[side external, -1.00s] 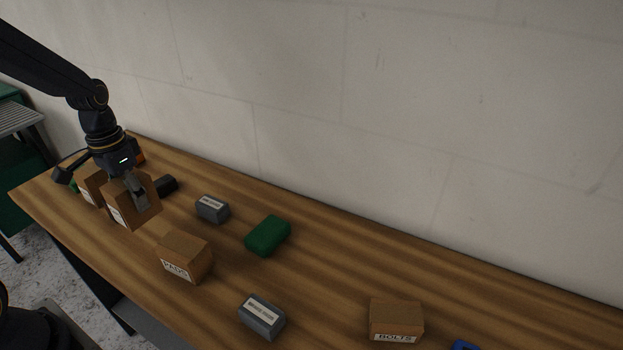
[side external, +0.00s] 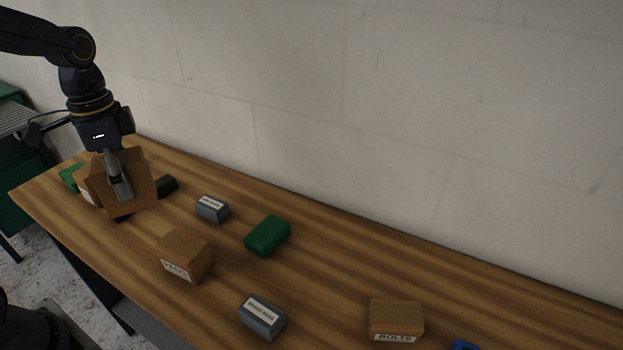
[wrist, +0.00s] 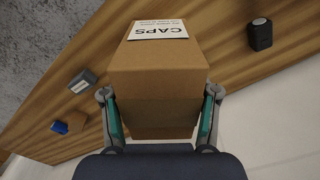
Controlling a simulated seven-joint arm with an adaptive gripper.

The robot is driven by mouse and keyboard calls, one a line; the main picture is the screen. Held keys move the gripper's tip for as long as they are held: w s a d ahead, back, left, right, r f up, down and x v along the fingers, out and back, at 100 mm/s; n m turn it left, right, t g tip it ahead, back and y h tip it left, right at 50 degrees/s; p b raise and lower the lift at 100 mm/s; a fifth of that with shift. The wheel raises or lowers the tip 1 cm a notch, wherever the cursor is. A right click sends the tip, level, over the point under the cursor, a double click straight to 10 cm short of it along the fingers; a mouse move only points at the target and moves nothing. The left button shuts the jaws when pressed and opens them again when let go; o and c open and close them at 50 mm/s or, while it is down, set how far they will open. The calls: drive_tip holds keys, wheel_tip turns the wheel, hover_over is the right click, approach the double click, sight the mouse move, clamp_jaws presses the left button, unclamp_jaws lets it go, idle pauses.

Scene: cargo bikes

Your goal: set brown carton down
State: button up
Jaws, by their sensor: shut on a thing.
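My gripper (side external: 119,190) is shut on a brown carton (side external: 138,166) at the far left end of the wooden table. In the wrist view, my gripper (wrist: 159,95) has one finger on each side of this carton (wrist: 158,70), whose white label reads CAPS. In the side view the carton is tilted and its label is turned away. It looks held over the table, but its underside is hidden, so I cannot tell whether it touches. Another brown carton (side external: 86,189) shows just left of it, partly hidden.
A black object (side external: 167,185) lies close to the right of the held carton, and a green item (side external: 70,176) lies to the left. Further right on the table (side external: 330,275) are a labelled carton (side external: 184,257), grey boxes (side external: 212,209), a green block (side external: 268,236) and a BOLTS carton (side external: 396,319).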

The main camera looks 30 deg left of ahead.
drive_tip(key=w+d+m, duration=0.3)
drive_tip(key=d, duration=0.3)
drive_tip(key=w+d+m, duration=0.3)
drive_tip(key=d, duration=0.3)
drive_tip(key=s+d+f+m, duration=0.1)
drive_tip(key=d+m, duration=0.1)
drive_tip(key=d, duration=0.5)
drive_tip(key=s+d+f+m, duration=0.2)
drive_tip(key=d+m, duration=0.1)
drive_tip(key=d, duration=0.3)
drive_tip(key=w+d+f, duration=0.2)
drive_tip(key=w+f, duration=0.1)
drive_tip(key=w, duration=0.1)
drive_tip(key=w+d+f, duration=0.2)
drive_tip(key=w+f, duration=0.1)
drive_tip(key=w, duration=0.1)
drive_tip(key=w+d+f, duration=0.2)
drive_tip(key=w+f, duration=0.1)
drive_tip(key=w, duration=0.1)
drive_tip(key=shift+d, duration=0.25)
drive_tip(key=shift+w+f, duration=0.2)
drive_tip(key=shift+f, duration=1.5)
drive_tip(key=shift+f, duration=0.1)
drive_tip(key=o, duration=1.5)
drive_tip(key=shift+f, duration=0.1)
